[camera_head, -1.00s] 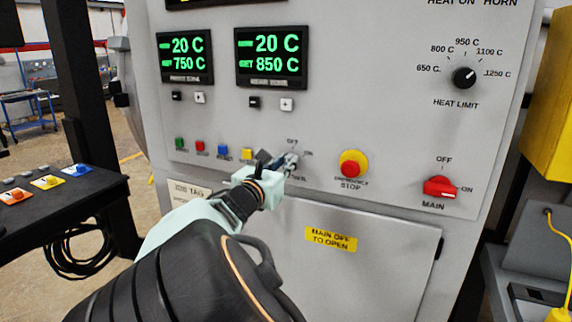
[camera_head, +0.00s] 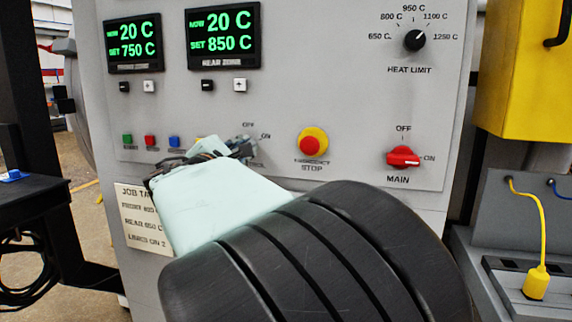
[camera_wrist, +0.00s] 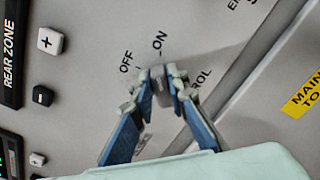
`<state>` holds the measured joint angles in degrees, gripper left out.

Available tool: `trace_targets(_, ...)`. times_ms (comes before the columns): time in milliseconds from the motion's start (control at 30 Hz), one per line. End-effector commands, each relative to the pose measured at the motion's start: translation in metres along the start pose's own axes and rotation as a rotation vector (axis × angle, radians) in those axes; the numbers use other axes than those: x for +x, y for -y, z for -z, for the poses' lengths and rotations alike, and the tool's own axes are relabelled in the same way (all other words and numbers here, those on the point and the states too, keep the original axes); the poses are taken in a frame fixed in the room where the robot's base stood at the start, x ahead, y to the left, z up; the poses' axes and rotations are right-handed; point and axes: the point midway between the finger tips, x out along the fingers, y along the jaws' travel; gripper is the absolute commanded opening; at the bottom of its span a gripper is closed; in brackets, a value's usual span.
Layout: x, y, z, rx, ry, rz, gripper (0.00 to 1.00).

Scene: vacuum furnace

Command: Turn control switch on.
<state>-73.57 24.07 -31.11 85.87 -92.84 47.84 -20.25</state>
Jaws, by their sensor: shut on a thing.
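The control switch is a small grey knob (camera_wrist: 161,88) on the panel, with OFF and ON printed beside it in the wrist view. My gripper (camera_wrist: 161,80) is shut on this knob, one blue-backed finger on each side. The fingertips hide much of the knob, so I cannot tell which mark it points to. In the head view my gripper (camera_head: 240,148) is at the switch, right of the coloured buttons, and my arm hides most of the switch label.
The red and yellow emergency stop (camera_head: 312,141) is just right of my gripper. The red main switch (camera_head: 403,157) is farther right, its handle turned towards ON. The heat limit dial (camera_head: 414,40) is above. A job tag (camera_head: 143,215) hangs at lower left.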

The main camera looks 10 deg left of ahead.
Motion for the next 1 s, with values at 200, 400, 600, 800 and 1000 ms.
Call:
trace_targets(200, 0.0004, 0.0053, 0.0029, 0.135, 0.0, 0.0, 0.0)
trace_targets(400, 0.0002, 0.0047, 0.002, 0.206, 0.0, 0.001, 0.0)
trace_targets(600, 0.0, 0.0034, 0.0013, 0.234, -0.001, 0.001, 0.0)
trace_targets(800, -0.0002, 0.0028, 0.0011, 0.239, -0.001, 0.001, 0.0)
trace_targets(1000, -0.0002, 0.0028, 0.0012, 0.239, -0.002, 0.001, 0.15)
